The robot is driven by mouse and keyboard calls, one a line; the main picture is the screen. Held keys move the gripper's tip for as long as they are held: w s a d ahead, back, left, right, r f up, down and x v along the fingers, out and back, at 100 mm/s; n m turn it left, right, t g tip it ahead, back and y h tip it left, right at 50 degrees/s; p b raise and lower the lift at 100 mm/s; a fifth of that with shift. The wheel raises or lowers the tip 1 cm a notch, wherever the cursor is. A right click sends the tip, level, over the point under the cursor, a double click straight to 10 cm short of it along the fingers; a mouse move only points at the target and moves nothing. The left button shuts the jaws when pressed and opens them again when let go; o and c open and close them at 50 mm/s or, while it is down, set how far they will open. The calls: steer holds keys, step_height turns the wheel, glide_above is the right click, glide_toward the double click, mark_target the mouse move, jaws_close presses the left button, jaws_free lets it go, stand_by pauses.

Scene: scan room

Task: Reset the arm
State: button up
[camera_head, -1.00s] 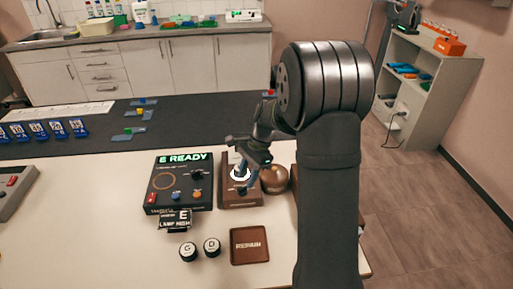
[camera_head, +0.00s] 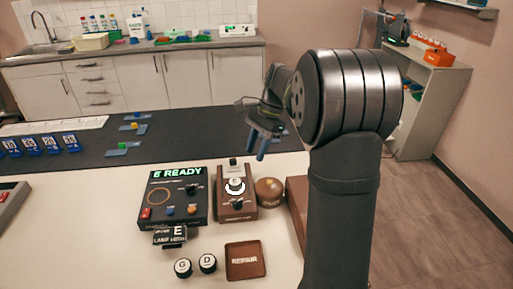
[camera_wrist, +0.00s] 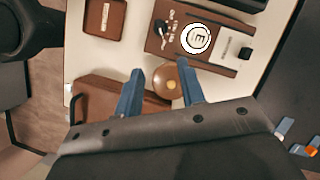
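My gripper (camera_head: 262,144) is raised above the back edge of the white table, to the right of the brown device. Its two blue fingers point down and stand apart with nothing between them. The wrist view also shows the open fingers (camera_wrist: 160,92), with a round brown object (camera_wrist: 168,82) visible beyond the gap. My arm hides part of the table's right side.
A black box with a green "E READY" display (camera_head: 174,197) stands left of the brown device. Knobs marked G (camera_head: 183,267) and D (camera_head: 207,263) and a brown REPAIR tray (camera_head: 246,262) lie in front. A brown box (camera_head: 297,205) stands right. The dark mat (camera_head: 190,130) has free room.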

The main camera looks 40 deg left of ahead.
mark_target(237, 200)
steer(key=shift+f, duration=0.15)
steer(key=x, duration=1.7)
steer(key=shift+s+a, duration=0.1)
steer(key=shift+s, duration=0.1)
steer(key=shift+s+f, duration=0.1)
steer(key=shift+f, duration=0.15)
steer(key=shift+a+r+n, duration=0.1)
steer(key=shift+r+n, duration=0.05)
steer(key=shift+n, duration=0.45)
steer(key=shift+a+n+h, duration=0.1)
steer(key=shift+n+h, duration=0.6)
steer(key=shift+n, duration=0.4)
steer(key=n+h, duration=0.1)
steer(key=n, duration=0.1)
steer(key=n+h, duration=0.1)
steer(key=n, duration=0.2)
steer(key=shift+a+n, duration=0.2)
steer(key=shift+n, duration=0.1)
steer(key=n, duration=0.2)
steer(key=n+t+h, duration=0.1)
steer(key=n, duration=0.2)
steer(key=shift+s+a+t, duration=0.15)
steer(key=shift+a+t, duration=0.05)
steer(key=shift+t, duration=0.1)
steer(key=n+t+h, duration=0.1)
steer(key=n, duration=0.3)
steer(key=shift+s, duration=0.1)
